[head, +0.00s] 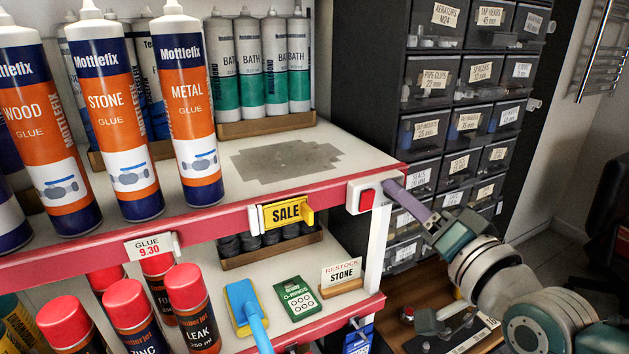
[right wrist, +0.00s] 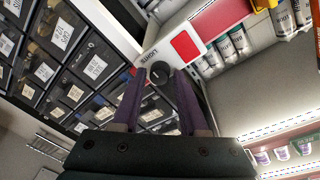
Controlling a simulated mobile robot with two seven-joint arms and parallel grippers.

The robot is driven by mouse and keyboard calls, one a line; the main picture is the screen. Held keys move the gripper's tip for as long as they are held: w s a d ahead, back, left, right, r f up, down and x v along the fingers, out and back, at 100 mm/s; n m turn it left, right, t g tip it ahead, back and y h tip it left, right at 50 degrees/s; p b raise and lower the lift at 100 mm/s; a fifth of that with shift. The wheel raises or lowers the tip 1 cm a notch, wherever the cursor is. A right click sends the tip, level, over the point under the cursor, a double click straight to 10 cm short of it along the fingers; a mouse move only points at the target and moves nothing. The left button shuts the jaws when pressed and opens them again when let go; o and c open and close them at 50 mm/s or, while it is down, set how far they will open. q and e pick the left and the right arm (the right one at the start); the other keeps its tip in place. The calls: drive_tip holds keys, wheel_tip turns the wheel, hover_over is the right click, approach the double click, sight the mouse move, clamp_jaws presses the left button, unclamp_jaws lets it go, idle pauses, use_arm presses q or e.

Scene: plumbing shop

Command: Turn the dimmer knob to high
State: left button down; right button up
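The dimmer knob (right wrist: 161,74) is a small round black knob on a white control box in the right wrist view. The white box (head: 353,196) sits on the right front corner of the shelf, with a red square switch (head: 366,200) on its face. The switch also shows in the right wrist view (right wrist: 187,46). My right gripper (head: 389,187) is at the box's right side, its purple fingers pointing at it. In the right wrist view its fingers (right wrist: 159,79) are apart, one on each side of the knob; contact is not clear. In the head view the gripper hides the knob. My left gripper is not in view.
Glue tubes (head: 115,110) and bath sealant tubes (head: 275,65) stand on the upper shelf (head: 330,178). A labelled drawer cabinet (head: 432,125) stands close behind my right gripper.

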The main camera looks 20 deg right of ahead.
drive_tip(key=shift+o, duration=1.3)
drive_tip(key=s, duration=1)
drive_tip(key=shift+a, duration=0.2)
